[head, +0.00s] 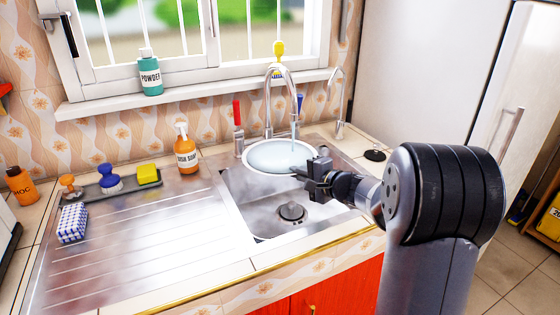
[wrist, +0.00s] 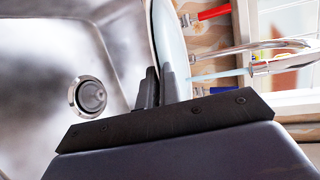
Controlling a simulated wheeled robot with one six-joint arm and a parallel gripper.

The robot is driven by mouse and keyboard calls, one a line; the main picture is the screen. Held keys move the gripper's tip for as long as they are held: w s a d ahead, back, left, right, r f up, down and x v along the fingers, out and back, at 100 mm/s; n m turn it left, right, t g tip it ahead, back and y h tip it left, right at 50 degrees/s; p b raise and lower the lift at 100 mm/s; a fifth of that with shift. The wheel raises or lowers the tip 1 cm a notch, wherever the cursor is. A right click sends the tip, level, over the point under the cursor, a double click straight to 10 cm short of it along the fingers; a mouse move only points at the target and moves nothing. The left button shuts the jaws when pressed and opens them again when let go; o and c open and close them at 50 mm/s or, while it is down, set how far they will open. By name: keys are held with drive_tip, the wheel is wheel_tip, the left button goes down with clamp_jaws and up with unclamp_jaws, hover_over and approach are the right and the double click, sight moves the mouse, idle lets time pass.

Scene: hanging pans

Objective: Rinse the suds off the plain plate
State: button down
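The plain plate (head: 277,155) is pale blue-white and is held tilted over the back of the sink. My gripper (head: 300,172) is shut on its right rim. In the wrist view the plate (wrist: 168,35) shows nearly edge-on between the two fingers (wrist: 161,88). The curved tap (head: 270,95) is running. Its water stream (head: 293,132) falls onto the plate near the gripper, and the stream also shows in the wrist view (wrist: 215,75). I cannot make out suds on the visible face; the underside is hidden in the head view.
The steel sink (head: 255,213) below is empty, with a drain (head: 291,212). A smaller tap (head: 337,100) stands right.

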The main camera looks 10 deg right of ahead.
drive_tip(key=shift+r, duration=0.15)
drive_tip(key=s+a+b, duration=0.2)
drive_tip(key=s+b, duration=0.2)
drive_tip(key=s, duration=0.3)
drive_tip(key=shift+s+a, duration=0.2)
drive_tip(key=shift+s, duration=0.1)
idle(0.3)
idle(1.2)
drive_tip(key=s+a+r, duration=0.1)
drive_tip(key=s+r, duration=0.3)
drive_tip(key=shift+s+a+p, duration=0.25)
drive_tip(key=shift+s+p, duration=0.1)
drive_tip(key=shift+s, duration=0.05)
idle(0.6)
